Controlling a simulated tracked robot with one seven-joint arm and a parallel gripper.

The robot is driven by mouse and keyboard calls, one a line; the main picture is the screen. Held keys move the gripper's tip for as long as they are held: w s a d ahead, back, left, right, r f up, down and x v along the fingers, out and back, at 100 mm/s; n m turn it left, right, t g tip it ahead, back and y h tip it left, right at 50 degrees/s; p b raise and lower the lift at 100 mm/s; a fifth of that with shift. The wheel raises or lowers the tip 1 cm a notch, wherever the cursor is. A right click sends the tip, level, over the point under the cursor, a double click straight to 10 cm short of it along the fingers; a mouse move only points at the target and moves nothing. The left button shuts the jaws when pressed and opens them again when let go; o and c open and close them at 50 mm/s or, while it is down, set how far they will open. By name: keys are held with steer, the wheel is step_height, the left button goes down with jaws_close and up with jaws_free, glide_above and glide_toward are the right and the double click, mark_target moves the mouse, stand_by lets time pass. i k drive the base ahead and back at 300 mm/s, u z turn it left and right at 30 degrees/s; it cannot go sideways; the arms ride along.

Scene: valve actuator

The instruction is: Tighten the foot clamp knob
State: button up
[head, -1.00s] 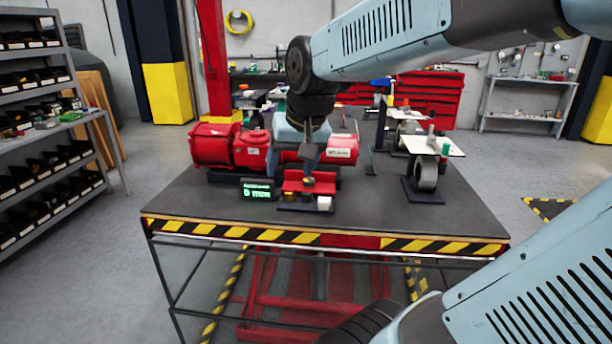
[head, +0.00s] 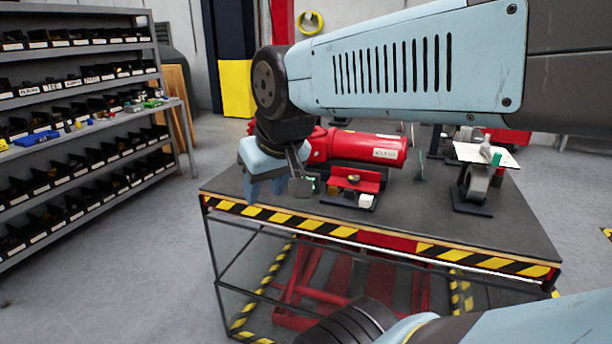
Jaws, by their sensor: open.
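A red bracket-like fixture (head: 369,182) stands near the front edge of the workbench. Which part is the foot clamp knob is too small to tell for certain. My gripper (head: 276,192) is open and hangs at the bench's front edge, left of the fixture and apart from it. Nothing shows between its fingers. A red valve actuator (head: 365,147) lies behind the fixture; its left part is hidden behind my wrist.
The workbench (head: 430,215) has a striped front edge. A grey stand with a white plate (head: 487,155) is at its right. A shelf rack with bins (head: 80,95) stands at the left. The bench top between fixture and stand is clear.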

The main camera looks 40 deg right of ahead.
mark_target(353, 178)
steer(key=u, duration=0.85)
steer(key=k, duration=0.85)
steer(key=z, duration=0.6)
steer(key=i, duration=1)
